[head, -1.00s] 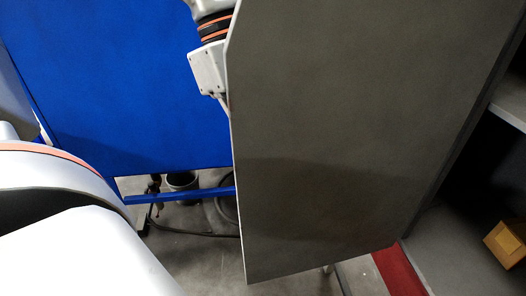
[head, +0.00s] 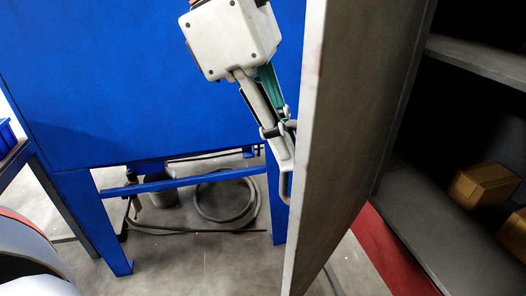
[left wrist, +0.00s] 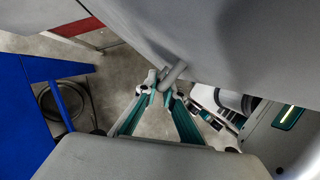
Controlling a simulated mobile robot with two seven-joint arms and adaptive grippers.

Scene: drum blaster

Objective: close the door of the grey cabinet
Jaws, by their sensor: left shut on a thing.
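The grey cabinet's door (head: 345,150) stands open in the head view, seen at a steep angle with its near edge towards me. The cabinet (head: 455,240) is at the right, its dark inside and shelves showing. My left gripper (head: 285,140) is on the far side of the door, shut on the door handle (head: 287,188), which is partly hidden by the door edge. In the left wrist view the fingertips (left wrist: 160,84) close around the handle bar (left wrist: 175,72) on the grey door face (left wrist: 200,35). My right gripper is not in view.
A large blue machine (head: 150,80) on blue legs stands behind my left gripper. A coiled hose (head: 225,198) lies on the floor under it. Cardboard boxes (head: 484,185) sit inside the cabinet. A red strip (head: 385,245) runs along the cabinet's base.

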